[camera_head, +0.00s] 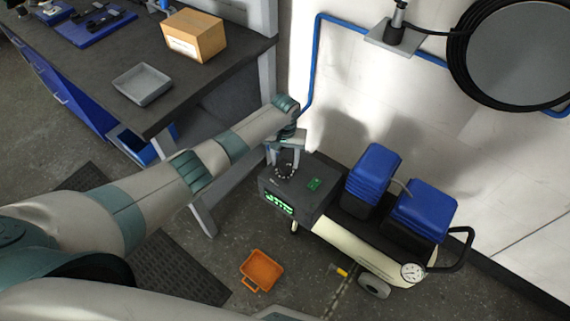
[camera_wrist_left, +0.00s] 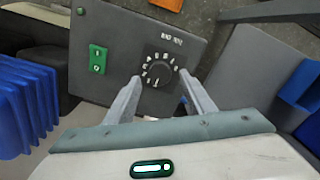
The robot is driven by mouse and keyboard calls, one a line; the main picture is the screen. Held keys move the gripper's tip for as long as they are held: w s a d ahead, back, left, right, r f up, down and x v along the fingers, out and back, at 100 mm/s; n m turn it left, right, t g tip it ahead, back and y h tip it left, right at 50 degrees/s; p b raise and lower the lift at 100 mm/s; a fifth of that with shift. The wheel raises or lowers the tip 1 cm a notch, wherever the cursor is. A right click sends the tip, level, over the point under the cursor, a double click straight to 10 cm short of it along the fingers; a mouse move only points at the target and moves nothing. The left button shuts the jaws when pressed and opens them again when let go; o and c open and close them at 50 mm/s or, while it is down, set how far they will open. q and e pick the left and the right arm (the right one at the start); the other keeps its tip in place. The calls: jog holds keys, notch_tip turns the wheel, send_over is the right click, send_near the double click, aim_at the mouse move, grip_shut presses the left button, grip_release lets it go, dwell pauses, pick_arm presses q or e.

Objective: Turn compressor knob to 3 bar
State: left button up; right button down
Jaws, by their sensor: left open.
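The compressor (camera_head: 345,225) stands on the floor at the right, with blue ribbed motor blocks, a cream tank and a dark control box. The knob (camera_wrist_left: 160,73) is a round black dial with white marks on the box's top face. In the head view it is partly hidden beneath my left gripper (camera_head: 284,163). My left gripper also shows in the left wrist view (camera_wrist_left: 162,84), open, with one finger on each side of the knob; I cannot tell if they touch it. The pointer's exact setting is too small to read. My right gripper is not in view.
A green switch (camera_wrist_left: 97,59) sits beside the knob. A workbench (camera_head: 190,85) with a cardboard box (camera_head: 194,36) and grey tray (camera_head: 142,84) is at upper left. An orange bin (camera_head: 261,270) lies on the floor. A blue pipe (camera_head: 313,65) runs along the wall.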

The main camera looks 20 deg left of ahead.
aim_at(285, 168)
pick_arm(q)
notch_tip(285, 168, down, 2)
jog(key=shift+f, duration=0.45)
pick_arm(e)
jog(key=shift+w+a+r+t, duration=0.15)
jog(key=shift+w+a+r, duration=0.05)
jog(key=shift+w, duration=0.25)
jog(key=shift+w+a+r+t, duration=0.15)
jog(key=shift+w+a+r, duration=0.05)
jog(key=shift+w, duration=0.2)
pick_arm(q)
jog(key=shift+c, duration=0.9)
jog(key=c, duration=0.9)
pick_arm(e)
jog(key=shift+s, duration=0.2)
